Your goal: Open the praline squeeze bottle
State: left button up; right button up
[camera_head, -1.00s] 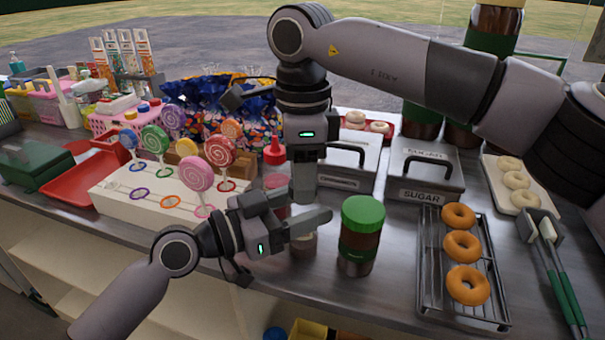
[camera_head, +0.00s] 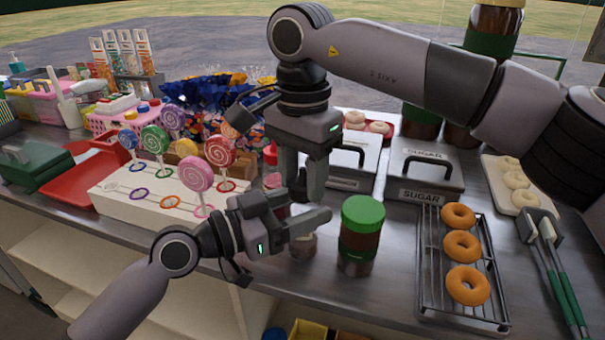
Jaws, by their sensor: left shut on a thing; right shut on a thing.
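The praline squeeze bottle (camera_head: 303,246) stands upright on the steel counter. Only its lower part shows below my left finger; its upper part and cap are hidden behind the grippers. My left gripper (camera_head: 300,222) comes in low from the left and is shut around the bottle's body. My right gripper (camera_head: 307,192) points straight down from above and is shut at the bottle's top, directly over the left gripper. What exactly lies between its fingers is hidden.
A green-lidded jar (camera_head: 361,236) stands close to the right of the bottle. A red-capped bottle (camera_head: 270,154) is just behind. A lollipop stand (camera_head: 150,207) is left; a donut rack (camera_head: 431,300) and a sugar box (camera_head: 427,170) are right. The counter's front edge is near.

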aim_at(303, 168)
jog(key=shift+r, duration=0.2)
jog(key=shift+r, duration=0.95)
jog(key=shift+r, duration=2)
pick_arm(q)
jog(key=o, duration=1.6)
jog(key=shift+a, duration=0.1)
